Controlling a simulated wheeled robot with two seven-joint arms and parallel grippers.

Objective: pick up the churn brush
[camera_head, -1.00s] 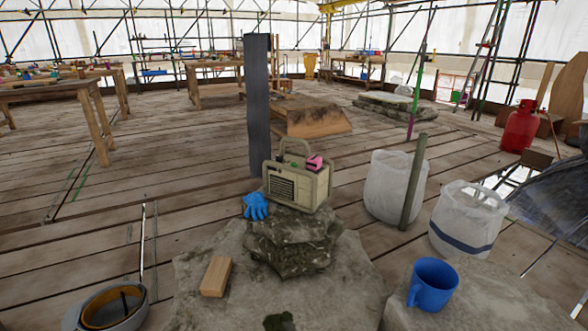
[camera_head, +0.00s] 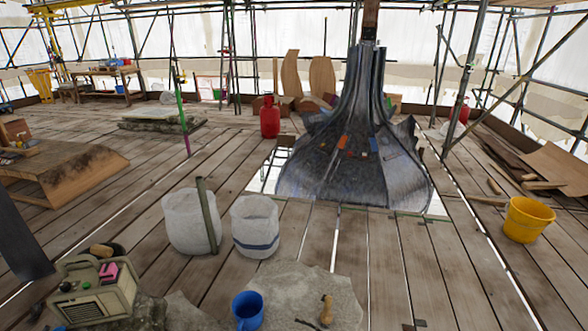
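I cannot pick out the churn brush with certainty. A small tan wooden handle-like thing (camera_head: 326,311) lies on the pale stone slab (camera_head: 290,288) at the bottom middle, to the right of the blue mug (camera_head: 248,312). Another tan wooden piece (camera_head: 101,249) with a dark part shows behind the radio (camera_head: 92,294) at lower left. Both are too small to name surely.
Two white bags (camera_head: 190,222) (camera_head: 255,228) stand behind the slab, a post leaning in the left one. The dark spire (camera_head: 355,150) rises through a floor opening. A yellow bucket (camera_head: 527,220) stands right, a red gas bottle (camera_head: 270,118) farther back. Planks between are mostly clear.

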